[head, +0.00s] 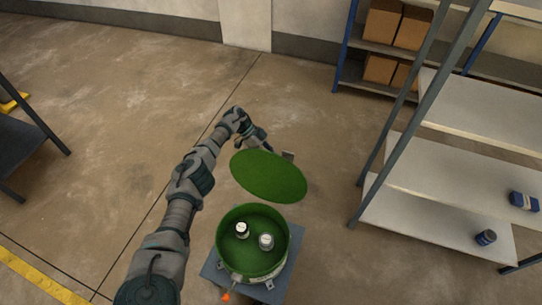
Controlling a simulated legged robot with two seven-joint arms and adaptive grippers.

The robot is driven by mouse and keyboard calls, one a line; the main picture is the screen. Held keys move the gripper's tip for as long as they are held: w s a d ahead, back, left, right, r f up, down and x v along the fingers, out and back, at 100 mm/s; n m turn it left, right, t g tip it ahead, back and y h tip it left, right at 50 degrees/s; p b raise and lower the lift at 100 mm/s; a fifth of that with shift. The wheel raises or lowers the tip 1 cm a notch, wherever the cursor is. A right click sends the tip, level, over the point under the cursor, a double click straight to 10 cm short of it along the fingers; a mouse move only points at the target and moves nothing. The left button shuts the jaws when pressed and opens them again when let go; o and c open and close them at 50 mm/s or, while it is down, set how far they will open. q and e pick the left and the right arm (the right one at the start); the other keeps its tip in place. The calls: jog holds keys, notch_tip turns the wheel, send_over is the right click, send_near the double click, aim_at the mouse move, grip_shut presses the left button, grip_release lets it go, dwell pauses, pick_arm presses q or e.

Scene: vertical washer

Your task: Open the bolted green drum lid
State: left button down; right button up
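The round green lid (268,176) is raised and tilted beyond the green drum (220,241), apart from the rim in this view. The drum's mouth is open and shows a black-and-white bottle (242,230) and a pale grey-white one (266,241) inside. My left arm reaches up from the bottom, past the drum's left side. My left gripper (262,142) is at the lid's far edge, partly hidden behind it. Whether its fingers hold the lid cannot be seen. A small grey piece (288,155) shows at that far edge. My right gripper is not in view.
The drum stands on a grey square base (288,262), with a small orange piece (225,297) at its front. A shelving rack (410,205) with blue containers stands right, boxes (383,25) on shelves behind. A dark table (20,140) stands left. Floor around the drum is clear.

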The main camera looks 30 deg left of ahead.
pick_arm(q)
jog(key=c, duration=1.2)
grip_release()
jog(key=shift+w+d, duration=0.15)
jog(key=shift+d, duration=0.2)
jog(key=shift+r, duration=0.1)
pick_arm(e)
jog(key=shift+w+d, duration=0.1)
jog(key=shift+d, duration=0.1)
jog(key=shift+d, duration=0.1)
